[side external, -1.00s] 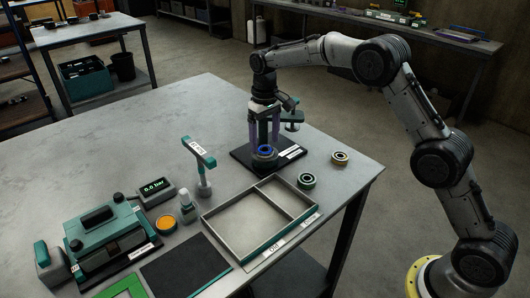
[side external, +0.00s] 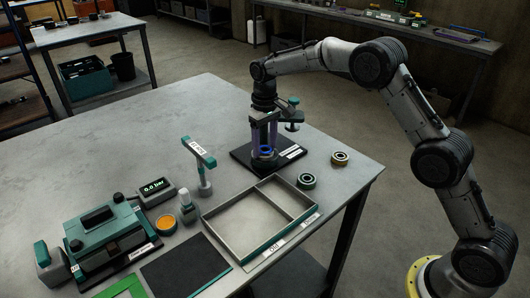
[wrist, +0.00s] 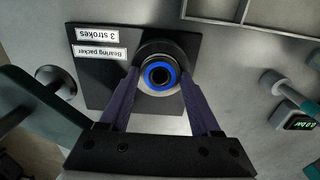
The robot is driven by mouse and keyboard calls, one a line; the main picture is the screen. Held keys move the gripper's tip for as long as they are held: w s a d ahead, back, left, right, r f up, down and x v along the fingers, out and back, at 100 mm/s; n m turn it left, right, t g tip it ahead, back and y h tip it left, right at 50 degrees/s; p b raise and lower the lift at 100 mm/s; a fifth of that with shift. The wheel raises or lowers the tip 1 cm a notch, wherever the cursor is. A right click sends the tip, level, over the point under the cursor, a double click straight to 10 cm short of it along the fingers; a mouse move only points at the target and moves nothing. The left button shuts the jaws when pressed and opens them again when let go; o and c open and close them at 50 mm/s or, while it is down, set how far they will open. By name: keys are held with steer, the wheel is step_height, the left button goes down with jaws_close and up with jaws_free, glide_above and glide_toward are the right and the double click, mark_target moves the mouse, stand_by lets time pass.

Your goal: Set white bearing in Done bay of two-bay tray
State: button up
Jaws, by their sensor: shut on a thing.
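The bearing with a pale outer ring and blue inner ring, which I take as the white bearing (wrist: 146,81), sits at the bearing packer (wrist: 95,97). My gripper (wrist: 158,92) points down over the packer, its purple fingers on opposite sides of the bearing and shut on it. In the side view, my gripper (side external: 265,146) is at the packer base (side external: 240,154), with the blue ring between its fingers. Whether the bearing has lifted clear of the packer cannot be told. The two-bay tray (side external: 226,240) lies in front, empty, with a large left bay and a smaller right bay, labelled along the front rim.
Two other bearings, one greenish (side external: 307,181) and one tan-orange (side external: 340,158), lie right of the packer. A teal-handled post (side external: 202,160), a bottle (side external: 187,208) and an orange-topped tin (side external: 166,224) stand left of the tray. The table's back left is clear.

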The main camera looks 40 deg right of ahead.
mark_target(268, 152)
jaws_close()
steer(key=shift+r, duration=2.3)
steer(key=shift+w+n, duration=0.1)
steer(key=shift+n, duration=0.4)
steer(key=n, duration=0.1)
steer(key=s+f+n, duration=0.1)
steer(key=shift+s+a+f+n, duration=0.1)
steer(key=shift+s+f+n, duration=0.1)
steer(key=shift+s+n, duration=0.1)
steer(key=s+a+r+n, duration=0.2)
steer(key=s+a+n, duration=0.15)
steer(key=s, duration=0.25)
steer(key=s+a+r+n, duration=0.2)
steer(key=s+n, duration=0.3)
steer(key=s, duration=0.2)
steer(key=shift+a+f, duration=0.15)
steer(key=shift+f, duration=4.65)
